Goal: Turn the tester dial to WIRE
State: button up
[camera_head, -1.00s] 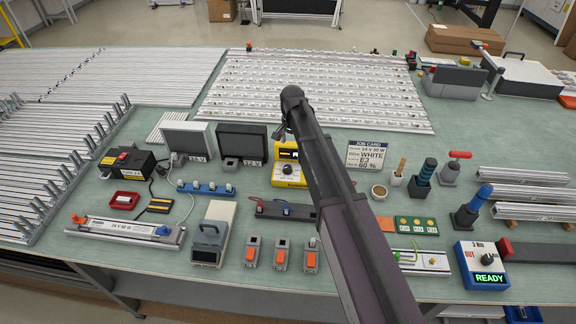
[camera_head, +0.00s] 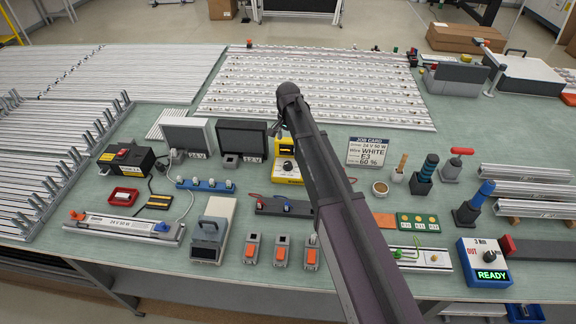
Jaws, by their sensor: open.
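The yellow tester (camera_head: 283,148) stands mid-bench with a dark display on top and a black dial (camera_head: 288,167) on its pale lower face. My arm covers its right side. The dial's labels and its pointer setting are too small to read. My gripper (camera_head: 276,129) shows only as a small dark shape below the arm's end, just above and left of the tester's top. It appears apart from the dial and holds nothing I can see. Its fingers are mostly hidden.
A blue strip (camera_head: 205,186) and a dark connector block (camera_head: 270,206) lie in front. A blue box (camera_head: 467,256) reading READY is at front right.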

aim_at(288, 163)
jog(key=shift+f+b, duration=5.85)
jog(key=shift+f, duration=0.25)
jog(key=shift+c, duration=0.2)
grip_shut()
